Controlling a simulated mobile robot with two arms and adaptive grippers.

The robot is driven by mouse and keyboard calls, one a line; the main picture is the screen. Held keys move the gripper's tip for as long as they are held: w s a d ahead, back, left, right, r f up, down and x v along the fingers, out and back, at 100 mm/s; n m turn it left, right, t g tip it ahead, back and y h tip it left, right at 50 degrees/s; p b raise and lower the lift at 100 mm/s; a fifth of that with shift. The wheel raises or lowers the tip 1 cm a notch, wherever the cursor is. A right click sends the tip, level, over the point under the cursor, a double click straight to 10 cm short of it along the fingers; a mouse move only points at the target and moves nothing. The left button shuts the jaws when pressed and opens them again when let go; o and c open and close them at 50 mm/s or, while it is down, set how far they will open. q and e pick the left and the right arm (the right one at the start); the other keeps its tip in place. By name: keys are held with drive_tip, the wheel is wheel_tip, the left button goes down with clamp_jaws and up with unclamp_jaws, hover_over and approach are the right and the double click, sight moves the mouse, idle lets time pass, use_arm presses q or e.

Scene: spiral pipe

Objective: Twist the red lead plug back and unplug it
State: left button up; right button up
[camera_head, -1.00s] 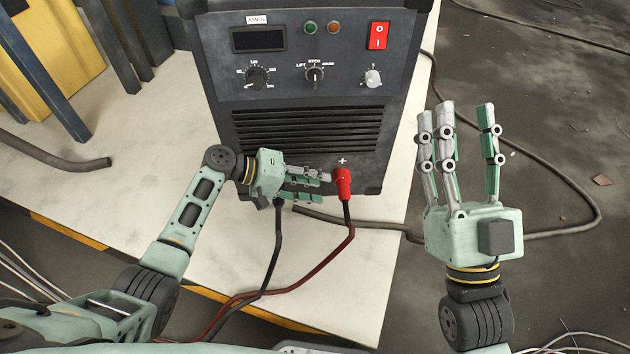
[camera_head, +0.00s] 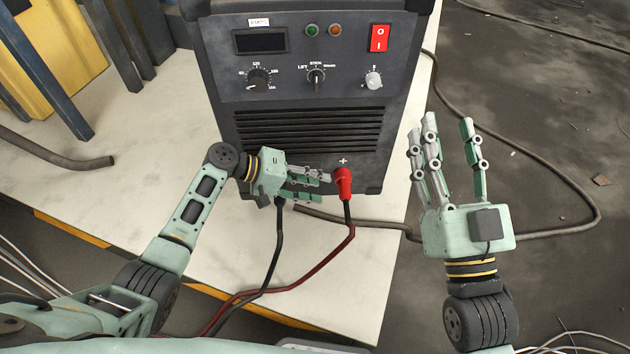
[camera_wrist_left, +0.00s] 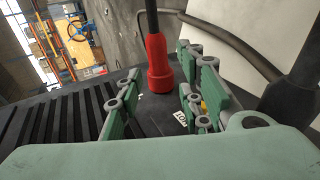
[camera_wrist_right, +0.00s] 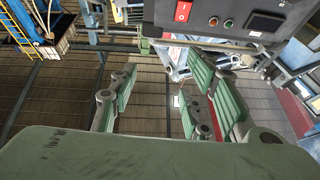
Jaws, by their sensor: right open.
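The red lead plug (camera_head: 343,184) sits at the socket marked plus, low on the front of the dark welding machine (camera_head: 307,85). Its red cable hangs down from it. My left gripper (camera_head: 323,180) is at the left of the plug, with its fingers pointing right towards it. In the left wrist view the red plug (camera_wrist_left: 158,66) shows between the spread fingers, near their tips, with gaps on both sides. Contact cannot be told. My right gripper (camera_head: 447,130) is open and empty, fingers up, to the right of the machine.
A black cable (camera_head: 277,250) hangs just under my left gripper; its plug end is hidden. The machine stands on a pale table (camera_head: 345,285) with a yellow and black edge. A thick grey hose (camera_head: 565,230) lies right of the machine. Free space lies around my right gripper.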

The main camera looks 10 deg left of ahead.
use_arm(q)
drive_tip(key=shift+a+y+p, duration=0.15)
drive_tip(key=shift+y+p, duration=0.15)
drive_tip(key=shift+p, duration=0.2)
use_arm(e)
drive_tip(key=shift+w+d+f+g+h, duration=0.1)
drive_tip(key=shift+w+f+g+h, duration=0.1)
drive_tip(key=shift+f+g, duration=0.45)
drive_tip(key=shift+w+a+f+g+h, duration=0.1)
drive_tip(key=shift+w+f+g+h, duration=0.15)
drive_tip(key=shift+f, duration=0.8)
drive_tip(key=shift+w+d+f+g+h, duration=0.1)
drive_tip(key=shift+w+f+g+h, duration=0.1)
drive_tip(key=shift+f+g, duration=0.5)
drive_tip(key=shift+f, duration=0.15)
use_arm(q)
clamp_jaws()
drive_tip(key=v, duration=1.2)
